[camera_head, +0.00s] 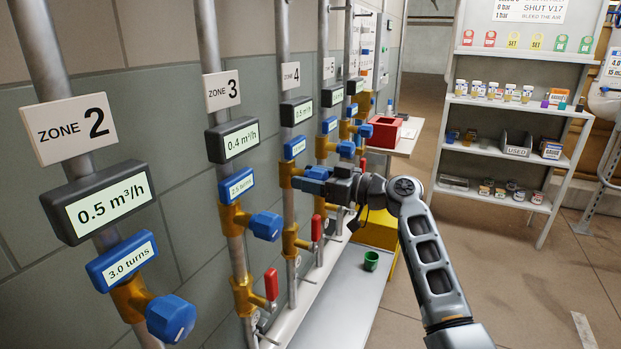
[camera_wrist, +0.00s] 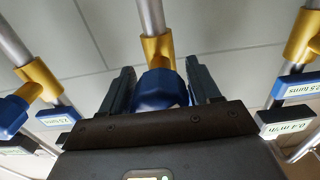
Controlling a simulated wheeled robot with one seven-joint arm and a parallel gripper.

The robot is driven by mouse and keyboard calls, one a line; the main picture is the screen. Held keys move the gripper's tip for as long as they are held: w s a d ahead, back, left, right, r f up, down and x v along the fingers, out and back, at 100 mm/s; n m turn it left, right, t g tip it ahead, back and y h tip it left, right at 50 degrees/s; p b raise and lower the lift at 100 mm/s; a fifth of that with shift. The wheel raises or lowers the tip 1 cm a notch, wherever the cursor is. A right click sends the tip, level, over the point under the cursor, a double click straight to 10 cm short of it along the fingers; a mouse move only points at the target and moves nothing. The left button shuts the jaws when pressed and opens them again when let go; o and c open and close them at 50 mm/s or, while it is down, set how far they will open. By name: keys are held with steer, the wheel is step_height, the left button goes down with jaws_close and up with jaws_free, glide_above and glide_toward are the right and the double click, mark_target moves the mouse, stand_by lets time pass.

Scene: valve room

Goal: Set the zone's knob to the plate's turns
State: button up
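My gripper (camera_head: 318,183) is at the zone 4 valve, level with its knob. In the wrist view, which is upside down, the blue zone 4 knob (camera_wrist: 158,92) sits between my two fingers (camera_wrist: 162,88) below a brass body. The fingers flank it closely; I cannot tell whether they press on it. Zone 4's grey display (camera_head: 297,112) seems to read 0.5 m³/h. Its blue turns display (camera_head: 295,147) is too small to read surely. Zone 3 (camera_head: 222,90) shows 0.4 m³/h and about 2.5 turns. Zone 2 (camera_head: 70,129) shows 0.5 m³/h and 3.0 turns.
Blue knobs of zone 3 (camera_head: 265,225) and zone 2 (camera_head: 171,318) stick out on the left. Red-handled valves (camera_head: 271,284) sit lower on the pipes. A green cup (camera_head: 371,261) stands below my arm. Shelves (camera_head: 510,105) stand at the right, with open floor before them.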

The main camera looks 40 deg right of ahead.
steer(key=c, duration=0.7)
steer(key=shift+c, duration=0.2)
steer(key=shift+m, duration=0.3)
steer(key=m+p, duration=0.1)
steer(key=m, duration=0.4)
steer(key=shift+a+r, duration=0.1)
steer(key=m+p, duration=0.2)
steer(key=m, duration=0.4)
steer(key=shift+s, duration=0.1)
steer(key=shift+p, duration=0.3)
steer(key=o, duration=1)
